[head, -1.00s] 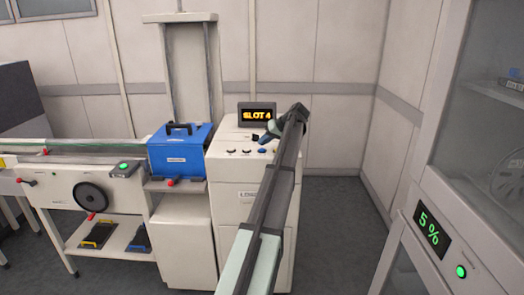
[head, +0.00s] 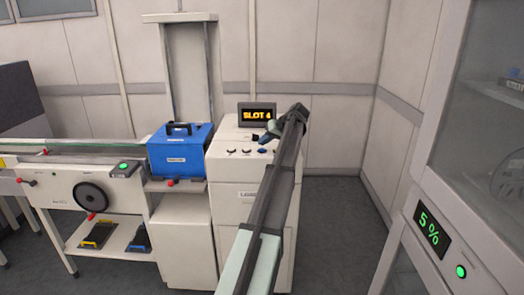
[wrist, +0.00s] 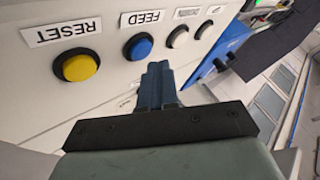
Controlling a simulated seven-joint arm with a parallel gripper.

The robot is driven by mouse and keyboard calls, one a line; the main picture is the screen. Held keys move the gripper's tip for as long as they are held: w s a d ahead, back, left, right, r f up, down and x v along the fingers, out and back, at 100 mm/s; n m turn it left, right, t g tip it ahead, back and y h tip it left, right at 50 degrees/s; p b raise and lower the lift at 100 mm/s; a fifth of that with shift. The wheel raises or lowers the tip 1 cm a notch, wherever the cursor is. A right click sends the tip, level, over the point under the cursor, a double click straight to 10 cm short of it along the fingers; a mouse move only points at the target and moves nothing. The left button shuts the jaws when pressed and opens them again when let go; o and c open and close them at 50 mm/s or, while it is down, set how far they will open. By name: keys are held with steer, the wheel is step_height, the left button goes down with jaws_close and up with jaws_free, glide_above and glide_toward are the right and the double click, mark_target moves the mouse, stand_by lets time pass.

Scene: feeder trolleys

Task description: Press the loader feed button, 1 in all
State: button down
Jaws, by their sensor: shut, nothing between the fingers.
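The loader (head: 228,175) is a white cabinet with a small row of buttons on its top. The blue FEED button (wrist: 138,47) shows in the wrist view between the yellow RESET button (wrist: 77,67) and two pale knobs. A blue button also shows in the head view (head: 262,151), just below my gripper. My gripper (wrist: 158,68) is shut and empty, with its fingertips close beside the blue button. I cannot tell whether they touch it. In the head view my gripper (head: 263,138) is over the loader top, and my arm hides its right side.
A display (head: 257,115) reading SLOT 4 stands behind the buttons. A blue box with a handle (head: 178,158) sits left of the loader, beside a conveyor (head: 70,150). A cabinet with a 5 % display (head: 432,231) stands at the right.

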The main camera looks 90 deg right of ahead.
steer(key=shift+f, duration=0.25)
steer(key=shift+f, duration=0.2)
